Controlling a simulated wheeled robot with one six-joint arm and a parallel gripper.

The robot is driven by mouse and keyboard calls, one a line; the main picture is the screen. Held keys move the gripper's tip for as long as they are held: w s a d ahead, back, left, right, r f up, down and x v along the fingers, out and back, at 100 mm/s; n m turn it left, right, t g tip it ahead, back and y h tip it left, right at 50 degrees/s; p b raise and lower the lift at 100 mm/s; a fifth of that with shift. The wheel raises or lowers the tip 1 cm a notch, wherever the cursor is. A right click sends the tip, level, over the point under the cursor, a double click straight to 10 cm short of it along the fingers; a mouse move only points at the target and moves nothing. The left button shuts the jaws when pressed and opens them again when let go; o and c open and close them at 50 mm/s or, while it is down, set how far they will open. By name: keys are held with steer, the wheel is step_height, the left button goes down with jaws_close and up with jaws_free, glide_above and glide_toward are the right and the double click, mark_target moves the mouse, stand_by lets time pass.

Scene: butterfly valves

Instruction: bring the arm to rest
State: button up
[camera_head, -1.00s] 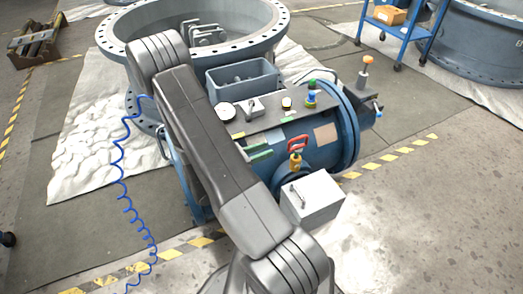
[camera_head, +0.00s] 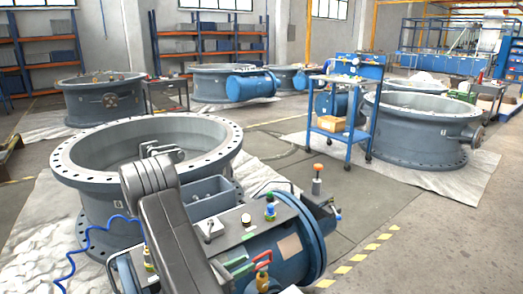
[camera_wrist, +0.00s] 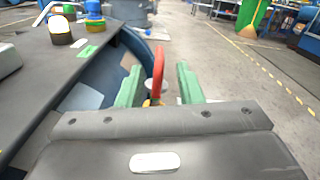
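My gripper (camera_head: 240,265) shows in the head view as two green fingers low over the blue actuator (camera_head: 285,235). In the wrist view my gripper (camera_wrist: 159,88) has its green fingers apart, with a clear gap between them. A red handle (camera_wrist: 159,65) shows in that gap, and I see no finger touching it. In the head view the red handle (camera_head: 263,265), with a yellow body under it, stands just right of the fingers. My dark grey arm reaches up and bends back down over the actuator.
A big flanged valve ring (camera_head: 215,140) stands behind my arm. A grey bin (camera_head: 200,195) and several coloured fittings are near the gripper. A blue cart (camera_head: 335,110) with a cardboard box (camera_head: 330,123) stands beyond. Open floor (camera_head: 430,235) lies to the right.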

mark_target(263, 264)
steer(key=shift+b+x, duration=0.6)
steer(key=shift+x, duration=3.25)
steer(key=p+v, duration=0.3)
steer(key=v, duration=1.1)
steer(key=b+x, duration=0.3)
steer(key=x, duration=1.1)
step_height(263, 264, down, 4)
steer(key=b, duration=0.3)
steer(key=shift+f, duration=0.1)
steer(key=p+v, duration=0.3)
steer(key=v, duration=1.1)
steer(key=shift+d, duration=0.15)
